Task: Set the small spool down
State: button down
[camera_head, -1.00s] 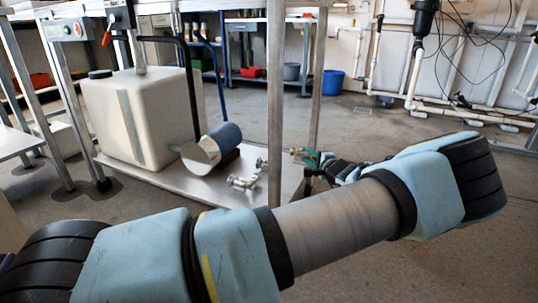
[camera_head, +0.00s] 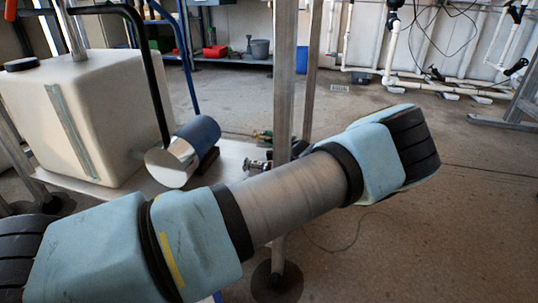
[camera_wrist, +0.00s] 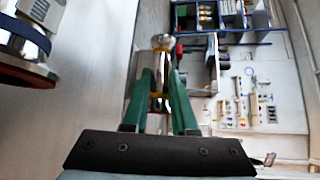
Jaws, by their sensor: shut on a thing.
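My gripper (camera_wrist: 161,90) has two green fingers shut on the small spool (camera_wrist: 162,42), a shiny metal piece whose rounded end shows beyond the fingertips in the wrist view. A brass-coloured part shows between the fingers. In the head view my gripper (camera_head: 262,135) is a small patch of green beside the steel post, mostly hidden by my arm. Metal fittings (camera_head: 257,165) show just below it, over the steel shelf (camera_head: 238,150). I cannot tell whether the spool touches the shelf.
A blue cylinder with a mirror-like end (camera_head: 205,133) lies on the shelf to the left; it also shows in the wrist view (camera_wrist: 28,38). A white tank (camera_head: 80,110) stands behind it. A steel post (camera_head: 284,70) rises near my gripper. Open floor lies to the right.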

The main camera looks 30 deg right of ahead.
notch_tip(320, 180, down, 5)
jog(key=b, duration=0.2)
jog(key=shift+b, duration=0.3)
jog(key=shift+r, duration=0.15)
jog(key=c, duration=1)
grip_release()
jog(key=shift+s+r+p, duration=0.1)
jog(key=shift+s+p, duration=0.15)
jog(key=shift+p, duration=0.05)
jog(key=s+p, duration=0.2)
jog(key=s, duration=0.1)
jog(key=s+r+p, duration=0.1)
jog(key=s, duration=0.3)
jog(key=s+d+r+p, duration=0.1)
jog(key=s+p, duration=0.1)
jog(key=s, duration=0.1)
jog(key=shift+s+p, duration=0.15)
jog(key=shift+p, duration=0.15)
jog(key=shift+s, duration=0.55)
